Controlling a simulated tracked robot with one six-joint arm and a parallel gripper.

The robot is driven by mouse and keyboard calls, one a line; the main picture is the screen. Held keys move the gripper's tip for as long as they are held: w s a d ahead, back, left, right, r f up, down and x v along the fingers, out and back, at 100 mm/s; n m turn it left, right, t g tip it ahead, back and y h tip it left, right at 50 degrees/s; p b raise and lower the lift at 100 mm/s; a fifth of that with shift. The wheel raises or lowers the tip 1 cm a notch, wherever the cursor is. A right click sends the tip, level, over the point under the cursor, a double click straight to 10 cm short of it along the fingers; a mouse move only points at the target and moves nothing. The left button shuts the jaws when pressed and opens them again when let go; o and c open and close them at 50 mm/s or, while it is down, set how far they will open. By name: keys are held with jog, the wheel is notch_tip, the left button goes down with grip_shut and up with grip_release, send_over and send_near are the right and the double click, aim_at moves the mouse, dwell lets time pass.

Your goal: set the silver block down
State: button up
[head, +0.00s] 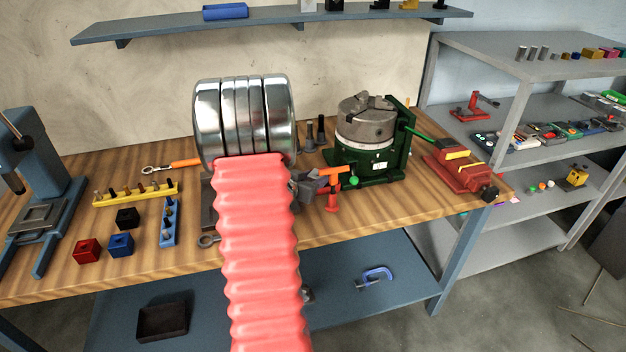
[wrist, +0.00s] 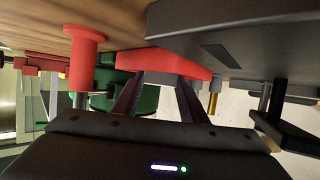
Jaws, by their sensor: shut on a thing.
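My gripper (head: 312,186) is partly hidden behind my own arm in the head view, low over the bench right of the arm. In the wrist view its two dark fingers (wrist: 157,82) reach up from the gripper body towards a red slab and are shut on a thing.
A red cylindrical stand (head: 333,202) is close beside the gripper. The green-based chuck (head: 366,125) and a red vise (head: 462,172) stand to the right on the wooden bench (head: 385,214). Blocks and a yellow peg rack (head: 135,193) lie left. The front right bench is clear.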

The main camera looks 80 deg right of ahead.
jog(key=shift+f, duration=0.1)
jog(key=o, duration=1.3)
jog(key=shift+o, duration=0.2)
jog(key=shift+w+a+r, duration=0.15)
jog(key=shift+a+r, duration=0.2)
jog(key=v, duration=1.1)
jog(key=shift+a+f, duration=0.1)
